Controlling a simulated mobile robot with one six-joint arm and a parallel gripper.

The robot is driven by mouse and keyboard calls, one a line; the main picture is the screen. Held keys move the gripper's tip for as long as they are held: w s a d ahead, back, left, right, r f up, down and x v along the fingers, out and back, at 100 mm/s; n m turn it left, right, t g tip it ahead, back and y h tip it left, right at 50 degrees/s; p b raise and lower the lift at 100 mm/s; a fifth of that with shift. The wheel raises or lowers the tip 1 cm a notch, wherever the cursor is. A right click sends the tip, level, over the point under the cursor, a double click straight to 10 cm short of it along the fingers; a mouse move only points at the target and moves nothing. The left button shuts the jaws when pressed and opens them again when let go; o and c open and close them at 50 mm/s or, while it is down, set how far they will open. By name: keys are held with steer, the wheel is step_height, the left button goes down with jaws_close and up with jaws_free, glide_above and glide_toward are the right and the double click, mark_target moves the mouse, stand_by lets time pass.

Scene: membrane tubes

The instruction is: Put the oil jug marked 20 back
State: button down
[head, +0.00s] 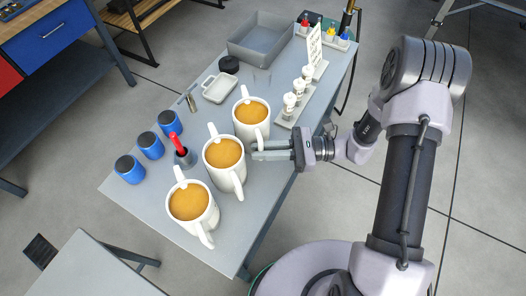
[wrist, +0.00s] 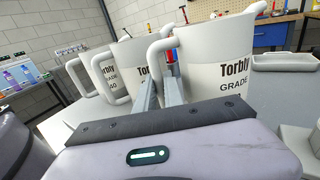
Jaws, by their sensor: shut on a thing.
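Three white jugs of amber oil stand in a slanting row on the grey table: a far jug (head: 250,130), a middle jug (head: 232,178) and a near jug (head: 205,222). My gripper (head: 256,150) reaches in from the right, its fingers shut on the far jug's handle. I cannot tell whether the held jug is lifted.
A holder with white bottles (head: 290,105) and an upright sign (head: 314,44) stand right of the far jug. A white dish (head: 219,89), black cap (head: 229,64) and grey bin (head: 261,42) lie beyond. Blue cans (head: 151,146) and a red-handled tool (head: 177,145) line the left.

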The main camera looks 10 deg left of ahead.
steer(key=shift+f, duration=0.1)
steer(key=c, duration=1.5)
jaws_free()
steer(key=shift+s, duration=0.1)
steer(key=shift+o, duration=0.2)
